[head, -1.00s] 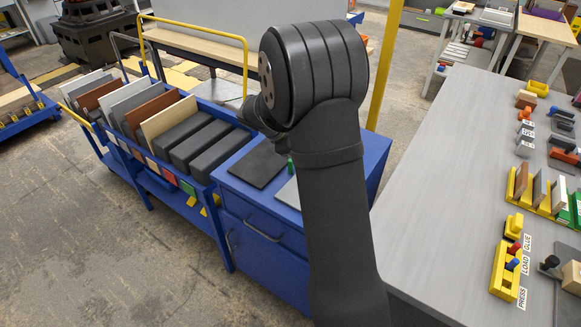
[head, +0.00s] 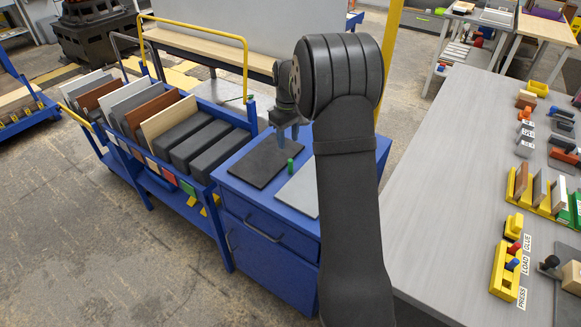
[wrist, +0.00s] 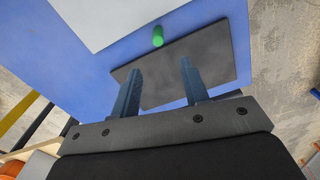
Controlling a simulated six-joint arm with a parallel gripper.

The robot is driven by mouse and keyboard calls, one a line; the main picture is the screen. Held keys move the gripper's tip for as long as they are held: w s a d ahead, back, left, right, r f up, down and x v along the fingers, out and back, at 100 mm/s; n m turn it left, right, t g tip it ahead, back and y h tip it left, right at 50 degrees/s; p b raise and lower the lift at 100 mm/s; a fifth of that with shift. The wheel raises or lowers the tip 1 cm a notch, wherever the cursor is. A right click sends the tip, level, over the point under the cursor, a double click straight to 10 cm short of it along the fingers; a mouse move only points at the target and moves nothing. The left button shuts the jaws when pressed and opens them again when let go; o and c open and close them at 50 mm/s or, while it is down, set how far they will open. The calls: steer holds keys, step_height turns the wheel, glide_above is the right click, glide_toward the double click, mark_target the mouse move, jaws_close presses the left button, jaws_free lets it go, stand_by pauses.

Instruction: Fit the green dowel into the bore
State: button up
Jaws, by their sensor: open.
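The green dowel (head: 290,165) appears to stand upright on the blue cabinet top, between a dark slab and a light grey slab. It also shows in the wrist view (wrist: 158,37), beyond my fingertips. My gripper (head: 288,138) is open and empty, with its fingers pointing down above the dark slab. In the wrist view my two fingers (wrist: 160,68) are wide apart, with the dark slab behind them and the dowel clear of both. A yellow block (head: 503,272) with a red and a blue peg stands on the grey table beside PRESS, LOAD and GLUE labels. I cannot make out an open bore in it.
The dark slab (head: 258,162) and light grey slab (head: 300,190) lie on the blue cabinet (head: 265,240). A blue cart of boards (head: 165,180) adjoins it on the left. The grey table (head: 430,190) has a wide bare area; fixtures line its right side.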

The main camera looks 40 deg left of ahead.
mark_target(290, 160)
step_height(290, 160, down, 6)
steer(key=shift+d+f, duration=0.2)
steer(key=shift+f, duration=1.1)
steer(key=shift+d+f, duration=0.15)
steer(key=shift+f, duration=1.1)
jaws_close()
